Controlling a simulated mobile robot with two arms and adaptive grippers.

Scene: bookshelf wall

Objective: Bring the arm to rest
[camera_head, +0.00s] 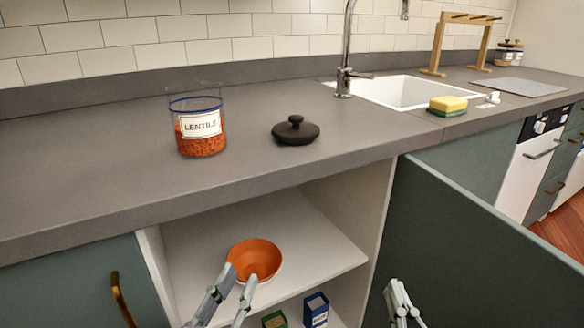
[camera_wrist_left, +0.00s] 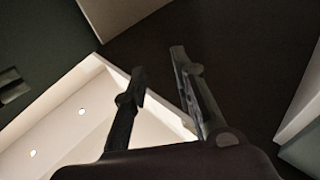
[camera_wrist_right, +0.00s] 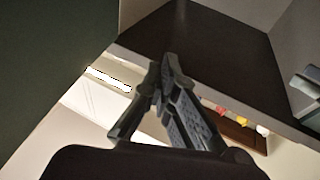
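My left gripper (camera_head: 240,275) is at the lower middle of the head view, in front of the open cabinet, its fingertips overlapping the orange bowl's lower edge in the picture. Its fingers stand apart with nothing between them, as the left wrist view (camera_wrist_left: 158,62) also shows. My right gripper (camera_head: 397,287) is at the bottom, in front of the open green cabinet door. Its fingers come together at the tips in the right wrist view (camera_wrist_right: 162,66), and nothing shows between them.
An orange bowl (camera_head: 256,257) sits on the cabinet shelf (camera_head: 325,255), boxes (camera_head: 316,309) below. The cabinet door (camera_head: 465,240) stands open at right. The counter (camera_head: 90,165) holds a lentils jar (camera_head: 202,143), a black lid (camera_head: 295,133) and a sponge (camera_head: 447,104) by the sink (camera_head: 400,93).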

